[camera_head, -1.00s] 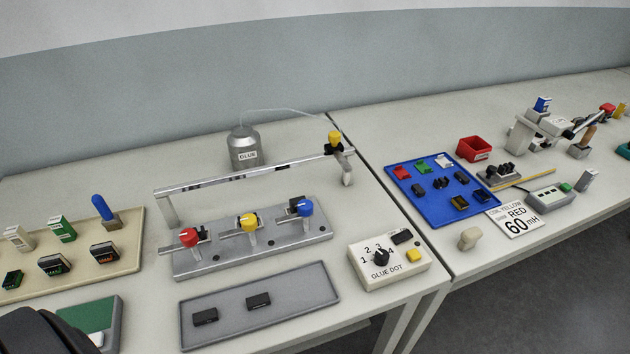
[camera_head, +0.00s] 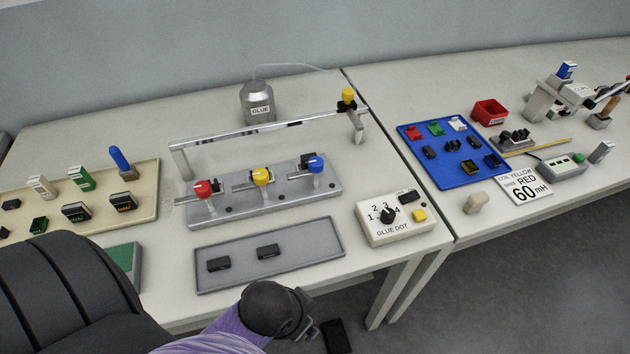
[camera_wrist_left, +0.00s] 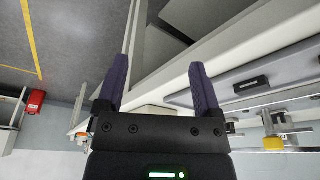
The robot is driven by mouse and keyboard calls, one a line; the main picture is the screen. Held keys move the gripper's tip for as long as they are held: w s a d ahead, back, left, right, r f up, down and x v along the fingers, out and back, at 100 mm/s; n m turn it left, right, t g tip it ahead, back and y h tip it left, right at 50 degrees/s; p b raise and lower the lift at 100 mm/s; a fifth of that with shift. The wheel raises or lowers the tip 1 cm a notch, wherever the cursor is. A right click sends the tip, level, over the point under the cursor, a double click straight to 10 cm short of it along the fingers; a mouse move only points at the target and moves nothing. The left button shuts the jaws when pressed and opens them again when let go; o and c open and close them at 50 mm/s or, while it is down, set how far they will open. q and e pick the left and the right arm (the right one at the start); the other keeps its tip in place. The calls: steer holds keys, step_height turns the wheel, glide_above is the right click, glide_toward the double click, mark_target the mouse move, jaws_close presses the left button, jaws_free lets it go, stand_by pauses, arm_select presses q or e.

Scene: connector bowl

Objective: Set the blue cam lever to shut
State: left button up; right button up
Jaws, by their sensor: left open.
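The blue cam lever (camera_head: 316,162) is the rightmost of three levers on a grey metal fixture (camera_head: 232,213). The yellow lever (camera_head: 262,176) is in the middle and the red lever (camera_head: 204,189) on the left. The blue lever's exact angle is too small to tell. My left gripper (camera_wrist_left: 160,88) is open and empty in the left wrist view. In the head view its arm reaches in at the bottom, with the wrist in front of the table edge, well short of the fixture. The left wrist view shows part of the fixture and a yellow knob (camera_wrist_left: 273,143) at right. My right gripper is not in view.
A grey tray (camera_head: 325,252) with two black parts lies in front of the fixture. A metal rail (camera_head: 235,137) runs behind it. The glue dot box (camera_head: 375,232) stands to its right, and a glue bottle (camera_head: 257,102) at the back.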

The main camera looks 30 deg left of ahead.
arm_select(q)
steer(key=w+d+r+m+h, duration=0.1)
steer(key=w+r, duration=0.4)
steer(key=n+t+y, duration=0.1)
steer(key=n+y, duration=0.1)
steer(key=n, duration=0.2)
glide_toward(315, 162)
steer(key=shift+t, duration=0.3)
steer(key=b+x, duration=0.4)
steer(key=x, duration=0.5)
steer(key=shift+f, duration=0.45)
jaws_close()
